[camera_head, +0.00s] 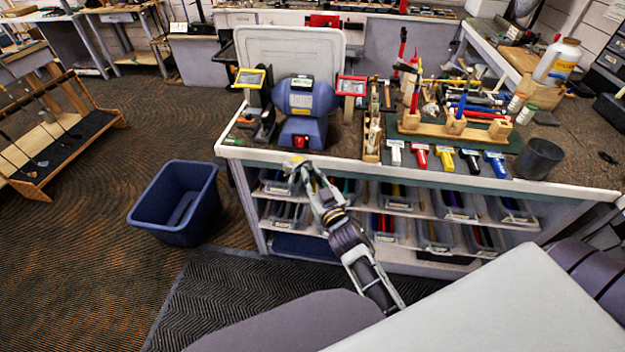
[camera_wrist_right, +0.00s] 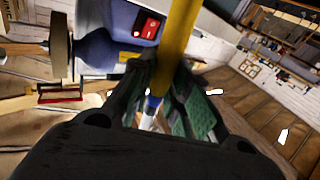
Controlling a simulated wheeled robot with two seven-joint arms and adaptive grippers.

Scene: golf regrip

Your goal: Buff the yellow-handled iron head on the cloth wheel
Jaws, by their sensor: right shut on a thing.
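My right gripper (camera_head: 306,172) is in front of the bench edge, just below the blue buffing machine (camera_head: 303,112). In the right wrist view my right gripper (camera_wrist_right: 158,95) is shut on a yellow handle (camera_wrist_right: 179,35), which runs up out of the picture. No iron head can be made out on it. The machine with its red switch (camera_wrist_right: 148,26) is close behind the handle. A tan-brown wheel (camera_wrist_right: 60,45) is on the machine's left side in that view, apart from the handle. I cannot tell if it is the cloth one. My left gripper is not in view.
Tools with white, red, yellow, black and blue parts lie along the bench's front edge; the yellow one (camera_head: 446,157) is among them. A dark cup (camera_head: 539,158) stands right of them. Bins (camera_head: 395,198) fill the shelves below. A blue tub (camera_head: 176,204) stands on the floor at left.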

